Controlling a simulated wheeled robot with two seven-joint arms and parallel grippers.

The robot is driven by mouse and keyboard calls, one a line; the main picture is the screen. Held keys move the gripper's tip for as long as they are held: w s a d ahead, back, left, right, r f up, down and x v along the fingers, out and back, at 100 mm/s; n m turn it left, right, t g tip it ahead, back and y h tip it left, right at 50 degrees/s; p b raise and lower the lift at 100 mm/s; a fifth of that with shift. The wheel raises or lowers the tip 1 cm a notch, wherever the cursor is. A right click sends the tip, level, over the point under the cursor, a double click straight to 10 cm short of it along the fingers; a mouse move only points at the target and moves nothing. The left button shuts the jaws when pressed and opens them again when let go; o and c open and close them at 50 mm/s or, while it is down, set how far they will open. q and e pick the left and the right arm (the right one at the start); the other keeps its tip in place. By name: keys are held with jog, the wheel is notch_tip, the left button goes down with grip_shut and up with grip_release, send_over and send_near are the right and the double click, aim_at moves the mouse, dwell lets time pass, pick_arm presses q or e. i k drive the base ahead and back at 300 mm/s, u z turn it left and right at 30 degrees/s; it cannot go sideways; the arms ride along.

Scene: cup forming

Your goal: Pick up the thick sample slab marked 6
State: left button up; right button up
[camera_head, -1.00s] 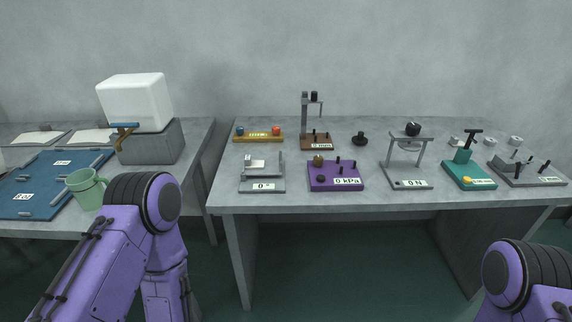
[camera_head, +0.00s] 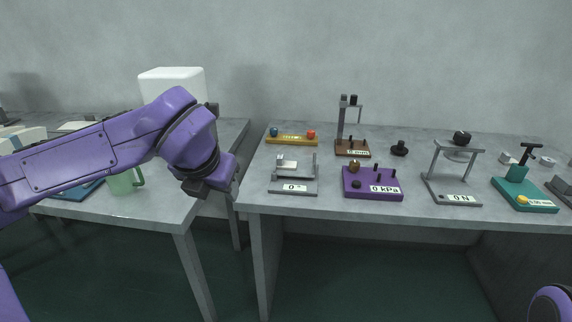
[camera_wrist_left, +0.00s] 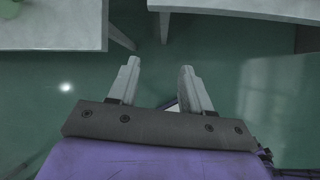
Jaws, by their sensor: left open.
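I cannot make out a thick slab marked 6 in either view. My left arm is raised across the left table in the head view, and its dark gripper body (camera_head: 207,189) hangs by that table's right edge. In the left wrist view my left gripper (camera_wrist_left: 160,82) is open and empty, its two pale fingers apart over the green floor. My arm hides much of the left table. My right gripper is out of view.
The left table (camera_head: 150,208) holds a green mug (camera_head: 122,183) and a white block (camera_head: 175,78), both partly hidden. The right table (camera_head: 330,207) holds a purple gauge (camera_head: 372,184), a grey angle device (camera_head: 293,182) and other instruments. A gap separates the tables.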

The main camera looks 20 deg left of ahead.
aim_at(281, 163)
jog(key=i, duration=0.95)
